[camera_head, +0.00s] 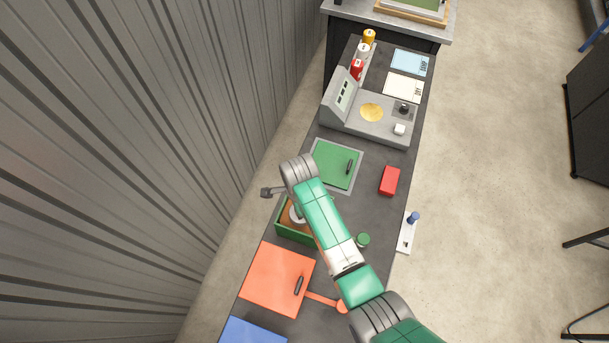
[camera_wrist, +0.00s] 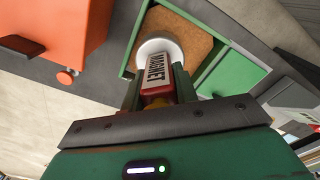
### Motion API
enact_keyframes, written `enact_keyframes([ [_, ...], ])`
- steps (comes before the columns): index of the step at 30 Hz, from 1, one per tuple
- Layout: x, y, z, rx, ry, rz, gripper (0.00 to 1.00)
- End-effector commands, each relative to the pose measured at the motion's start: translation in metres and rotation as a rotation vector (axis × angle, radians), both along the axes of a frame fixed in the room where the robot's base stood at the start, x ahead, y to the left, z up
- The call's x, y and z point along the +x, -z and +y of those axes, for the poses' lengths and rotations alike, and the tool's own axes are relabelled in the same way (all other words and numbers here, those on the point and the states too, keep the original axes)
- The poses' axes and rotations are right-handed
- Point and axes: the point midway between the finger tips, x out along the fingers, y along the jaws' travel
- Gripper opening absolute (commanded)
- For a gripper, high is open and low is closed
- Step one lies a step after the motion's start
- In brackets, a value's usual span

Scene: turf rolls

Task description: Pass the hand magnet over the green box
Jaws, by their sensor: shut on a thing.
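My gripper (camera_wrist: 160,92) is shut on the hand magnet (camera_wrist: 154,70), a red and white body marked MAGNET. A round white disc (camera_wrist: 160,45) shows at the magnet's far end. In the wrist view they are over the open green box (camera_wrist: 228,75), which has a brown floor. In the head view the green box (camera_head: 294,237) stands left of the middle of the bench, partly covered by my arm. A white round edge (camera_head: 296,213) shows over its brown inside. I cannot tell the gap between disc and floor.
A green lid (camera_head: 331,161) with a dark handle lies beyond the box. A closed orange box (camera_head: 270,277) and a blue one (camera_head: 250,332) are nearer. A red block (camera_head: 390,180) and grey machine (camera_head: 368,127) are on the bench. A corrugated wall (camera_head: 150,130) borders the left.

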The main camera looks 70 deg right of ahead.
Motion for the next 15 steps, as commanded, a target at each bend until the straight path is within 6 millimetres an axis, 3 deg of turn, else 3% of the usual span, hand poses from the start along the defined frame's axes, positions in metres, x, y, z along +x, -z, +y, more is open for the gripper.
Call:
enact_keyframes([
  [1,0.001,-0.009,-0.001,-0.001,0.000,-0.001,0.00],
  [15,0.000,-0.041,-0.001,-0.001,-0.001,-0.001,0.00],
])
